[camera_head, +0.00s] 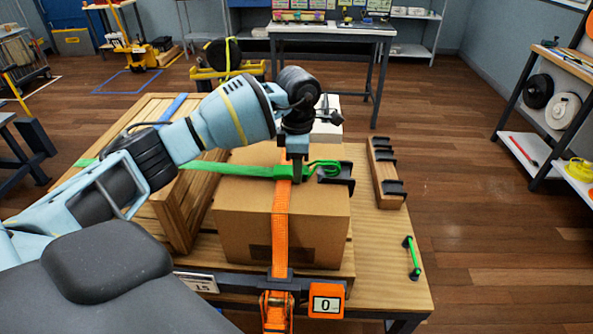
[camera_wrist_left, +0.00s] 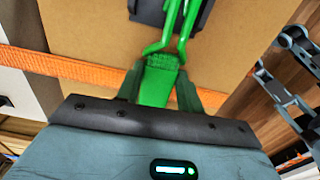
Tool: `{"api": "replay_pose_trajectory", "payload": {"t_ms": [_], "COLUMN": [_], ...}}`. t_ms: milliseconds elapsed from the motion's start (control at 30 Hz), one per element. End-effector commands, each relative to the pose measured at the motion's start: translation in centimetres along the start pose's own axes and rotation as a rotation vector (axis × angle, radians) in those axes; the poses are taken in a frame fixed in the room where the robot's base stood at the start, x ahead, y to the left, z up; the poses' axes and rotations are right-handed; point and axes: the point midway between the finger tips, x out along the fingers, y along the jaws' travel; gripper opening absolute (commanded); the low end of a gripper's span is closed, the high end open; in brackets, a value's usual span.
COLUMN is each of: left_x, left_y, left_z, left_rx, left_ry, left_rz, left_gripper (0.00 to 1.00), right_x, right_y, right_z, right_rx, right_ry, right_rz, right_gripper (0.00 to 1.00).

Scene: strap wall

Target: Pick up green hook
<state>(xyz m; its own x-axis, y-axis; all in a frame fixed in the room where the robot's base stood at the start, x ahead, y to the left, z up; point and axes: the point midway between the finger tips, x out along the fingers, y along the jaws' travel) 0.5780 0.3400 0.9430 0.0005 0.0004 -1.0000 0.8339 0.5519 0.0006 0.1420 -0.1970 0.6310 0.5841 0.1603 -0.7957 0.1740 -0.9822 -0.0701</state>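The green hook (camera_head: 324,167) has a bent wire loop and a green body on a green strap (camera_head: 225,169), above the cardboard box (camera_head: 239,215). In the left wrist view the hook (camera_wrist_left: 157,80) has its wire end at a black holder (camera_wrist_left: 170,12). My left gripper (camera_head: 298,168) points down over the box at the hook's body. Its fingers (camera_wrist_left: 158,88) stand close on both sides of that body; I cannot tell whether they press on it.
An orange strap (camera_head: 281,225) runs over the box to an orange ratchet. A wooden crate (camera_head: 173,217) stands left of the box. A wooden block with black brackets (camera_head: 385,172) and a green-and-black piece (camera_head: 412,258) lie on the table at right. The front right table corner is otherwise clear.

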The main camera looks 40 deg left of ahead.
Motion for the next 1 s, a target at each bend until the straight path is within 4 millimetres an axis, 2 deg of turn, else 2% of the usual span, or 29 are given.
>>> {"api": "replay_pose_trajectory", "payload": {"t_ms": [33,100,467,633,733,1000], "left_x": [0.0,0.0,-0.5,-2.1,-3.9,-4.0], "left_y": [0.0,0.0,0.1,0.1,0.1,-5.5], "left_z": [0.0,0.0,0.0,0.0,0.0,0.4], "left_rx": [0.000,0.000,0.000,0.000,0.000,0.005], "left_ry": [0.000,0.000,-0.002,-0.002,-0.003,0.000], "left_rz": [0.000,0.000,0.002,0.002,0.003,0.001], "left_gripper": [0.20,0.11,0.11,0.11,0.11,0.11], "right_x": [0.0,-0.1,-0.1,0.0,0.1,0.1], "right_y": [0.0,0.0,0.0,-0.1,-0.1,0.0], "right_z": [0.1,0.1,0.3,0.6,0.8,0.6], "right_rx": [0.000,0.000,0.000,0.001,0.001,0.001], "right_ry": [-0.002,-0.003,-0.006,-0.010,-0.014,-0.011], "right_rz": [0.000,0.000,-0.001,-0.001,-0.001,-0.001], "right_gripper": [0.00,0.00,0.00,0.00,0.00,0.00]}}
